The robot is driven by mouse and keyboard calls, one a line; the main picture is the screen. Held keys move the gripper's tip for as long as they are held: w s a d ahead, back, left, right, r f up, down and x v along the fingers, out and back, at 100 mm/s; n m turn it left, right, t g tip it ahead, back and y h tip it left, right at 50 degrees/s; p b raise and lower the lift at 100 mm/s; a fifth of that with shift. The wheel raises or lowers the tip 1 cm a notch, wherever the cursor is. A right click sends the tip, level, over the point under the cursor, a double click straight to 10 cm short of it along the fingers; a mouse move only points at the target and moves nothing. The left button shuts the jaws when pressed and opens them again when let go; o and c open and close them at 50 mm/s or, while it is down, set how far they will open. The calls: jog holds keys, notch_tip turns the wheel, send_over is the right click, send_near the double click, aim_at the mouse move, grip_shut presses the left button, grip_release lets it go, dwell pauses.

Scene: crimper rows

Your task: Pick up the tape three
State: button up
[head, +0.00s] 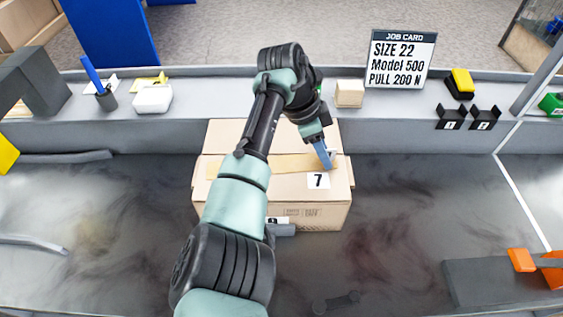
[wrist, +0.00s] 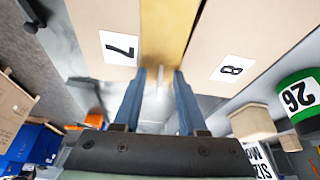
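I cannot make out a tape marked three in either view. My arm hides part of the box.
A job card (head: 400,58), a small tan block (head: 350,94), black holders (head: 467,119) and a yellow-black item (head: 461,82) stand on the back ledge. A white container (head: 152,98) is left. Orange parts (head: 521,260) lie right.

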grip_shut()
notch_tip(320, 180, up, 10)
jog(key=shift+r+p, duration=0.1)
jog(key=shift+p, duration=0.8)
